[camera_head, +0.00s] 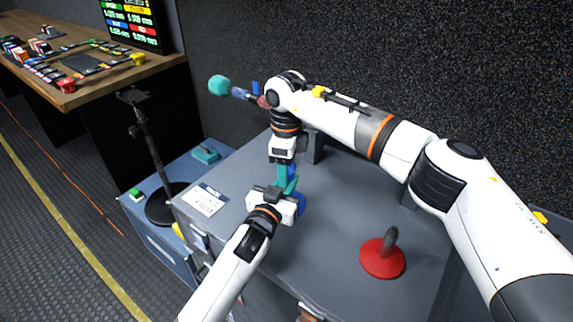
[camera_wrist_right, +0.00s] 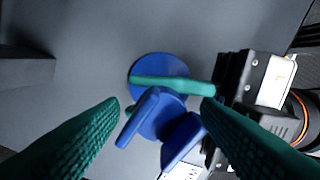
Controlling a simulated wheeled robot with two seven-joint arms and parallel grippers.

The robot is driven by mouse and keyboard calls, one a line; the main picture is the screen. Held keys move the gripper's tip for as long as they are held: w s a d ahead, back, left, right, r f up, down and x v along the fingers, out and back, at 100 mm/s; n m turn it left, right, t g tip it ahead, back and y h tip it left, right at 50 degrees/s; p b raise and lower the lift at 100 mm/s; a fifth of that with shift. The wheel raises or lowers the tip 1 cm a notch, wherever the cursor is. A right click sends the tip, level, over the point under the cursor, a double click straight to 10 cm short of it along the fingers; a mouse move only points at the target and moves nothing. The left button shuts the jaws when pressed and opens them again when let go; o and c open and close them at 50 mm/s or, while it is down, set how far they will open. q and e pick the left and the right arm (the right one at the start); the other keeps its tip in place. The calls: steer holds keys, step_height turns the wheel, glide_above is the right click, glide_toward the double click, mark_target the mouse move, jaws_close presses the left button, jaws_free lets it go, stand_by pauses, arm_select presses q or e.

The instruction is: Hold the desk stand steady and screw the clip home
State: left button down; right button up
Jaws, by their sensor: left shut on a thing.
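The blue desk stand (camera_head: 300,203) is on the grey top, partly hidden by my grippers. In the right wrist view its round blue base (camera_wrist_right: 152,66) lies below a teal finger of my left gripper (camera_head: 287,192), which reaches in from the right and is shut on the stand. The blue clip (camera_wrist_right: 160,118), with two prongs, is seen from above over the base. My right gripper (camera_wrist_right: 161,106) is open, its teal fingers on either side of the clip. In the head view my right gripper (camera_head: 287,180) points down just above the left one. How far the clip is screwed in is hidden.
A red round-based stand (camera_head: 382,258) is at the right front of the grey top (camera_head: 335,225). A white card (camera_head: 206,200) lies at its left edge. A black stand (camera_head: 150,150) rises at left, and a teal-headed microphone (camera_head: 219,85) is behind my right arm.

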steer(key=c, duration=0.9)
steer(key=m, duration=0.5)
steer(key=shift+m, duration=0.3)
steer(key=o, duration=1.1)
steer(key=shift+r, duration=0.1)
steer(key=shift+r, duration=2.2)
steer(key=shift+c, duration=0.3)
